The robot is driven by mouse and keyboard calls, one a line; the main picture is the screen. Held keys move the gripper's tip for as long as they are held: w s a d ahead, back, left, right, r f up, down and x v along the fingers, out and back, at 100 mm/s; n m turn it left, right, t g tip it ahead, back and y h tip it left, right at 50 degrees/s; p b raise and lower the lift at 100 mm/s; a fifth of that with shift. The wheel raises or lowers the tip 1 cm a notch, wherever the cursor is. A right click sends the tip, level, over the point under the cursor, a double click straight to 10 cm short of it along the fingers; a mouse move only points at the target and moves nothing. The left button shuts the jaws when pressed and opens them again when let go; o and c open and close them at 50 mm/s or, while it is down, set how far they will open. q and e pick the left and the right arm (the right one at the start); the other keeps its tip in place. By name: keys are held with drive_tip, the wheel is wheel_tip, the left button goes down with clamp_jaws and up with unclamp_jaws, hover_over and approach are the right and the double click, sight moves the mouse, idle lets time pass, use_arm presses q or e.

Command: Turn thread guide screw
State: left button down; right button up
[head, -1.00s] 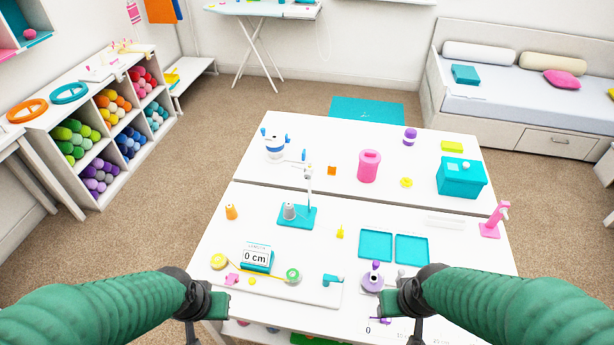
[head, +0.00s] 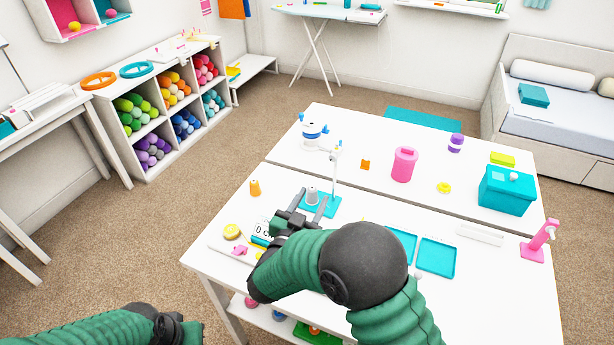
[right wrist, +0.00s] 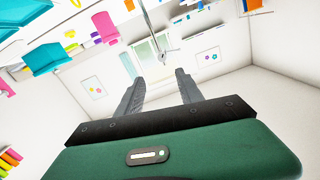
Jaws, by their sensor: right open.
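The thread guide stand has a teal base (head: 322,208), a thin white post (head: 335,170) and a small blue piece (head: 338,146) near its top. A grey cone (head: 311,192) stands on the base. I cannot make out a separate screw. My right gripper (head: 314,195) is open and empty in front of the cone and left of the post, by the picture. In the right wrist view, the thin post (right wrist: 148,22) ends just beyond the open gripper (right wrist: 160,76), apart from its fingers. My left gripper (head: 172,330) is low at the left, off the table; its jaws are unclear.
My right arm hides the table's front middle.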

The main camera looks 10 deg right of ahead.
drive_tip(key=h, duration=0.1)
approach(332, 159)
drive_tip(key=x, duration=0.4)
drive_tip(key=p+x, duration=0.1)
drive_tip(key=x, duration=0.3)
drive_tip(key=shift+s+d, duration=0.2)
drive_tip(key=shift+d, duration=0.05)
drive_tip(key=shift+w, duration=0.3)
drive_tip(key=shift+a+r, duration=0.15)
drive_tip(key=shift+a, duration=0.35)
drive_tip(key=shift+w+d, duration=0.1)
drive_tip(key=shift+d, duration=0.3)
drive_tip(key=c, duration=0.6)
drive_tip(key=shift+d, duration=0.1)
clamp_jaws()
use_arm(q)
drive_tip(key=shift+a+r, duration=0.35)
drive_tip(key=shift+a, duration=0.4)
